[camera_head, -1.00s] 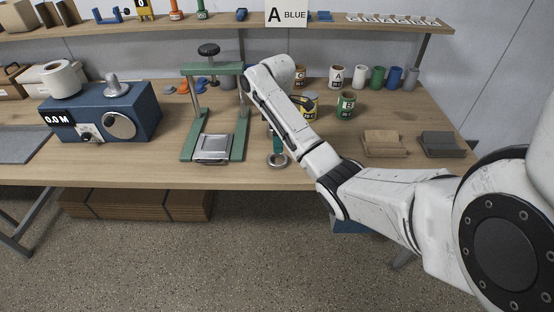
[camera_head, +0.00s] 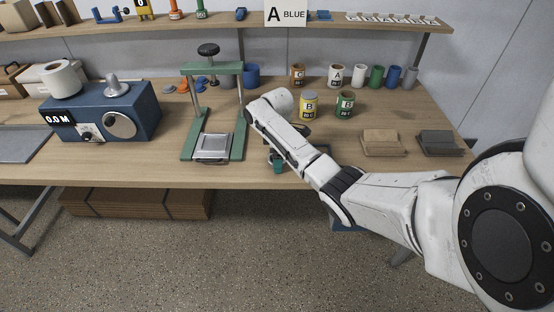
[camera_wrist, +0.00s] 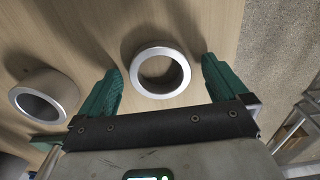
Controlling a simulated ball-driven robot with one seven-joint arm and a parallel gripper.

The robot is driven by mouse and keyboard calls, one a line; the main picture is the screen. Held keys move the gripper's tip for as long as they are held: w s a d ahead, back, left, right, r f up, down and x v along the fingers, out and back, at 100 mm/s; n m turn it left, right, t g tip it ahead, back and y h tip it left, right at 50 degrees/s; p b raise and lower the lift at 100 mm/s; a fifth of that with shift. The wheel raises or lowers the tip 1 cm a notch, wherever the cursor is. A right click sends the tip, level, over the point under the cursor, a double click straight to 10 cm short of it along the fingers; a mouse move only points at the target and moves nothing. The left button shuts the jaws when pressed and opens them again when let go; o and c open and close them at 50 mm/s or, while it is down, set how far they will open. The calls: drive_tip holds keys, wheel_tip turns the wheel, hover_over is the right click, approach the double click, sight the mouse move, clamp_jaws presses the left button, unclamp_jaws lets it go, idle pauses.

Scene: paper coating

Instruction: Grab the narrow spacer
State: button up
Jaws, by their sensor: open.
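Two grey metal rings stand on the wooden table in the wrist view. One ring (camera_wrist: 133,73) is between the two green fingers of my gripper (camera_wrist: 161,66); the other ring (camera_wrist: 68,88) is outside the left finger. I cannot tell by width which is the narrow spacer. My gripper is open, with a visible gap between each finger and the ring. In the head view, my gripper (camera_head: 277,165) is low near the table's front edge, and the arm hides the rings there.
A green press frame (camera_head: 240,150) stands left of my gripper. A yellow can (camera_head: 308,104) and a green can (camera_head: 345,105) stand behind it. The front table edge (camera_head: 200,186) is close.

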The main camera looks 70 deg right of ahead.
drive_tip(key=shift+c, duration=0.4)
drive_tip(key=c, duration=1)
drive_tip(key=shift+r, duration=0.15)
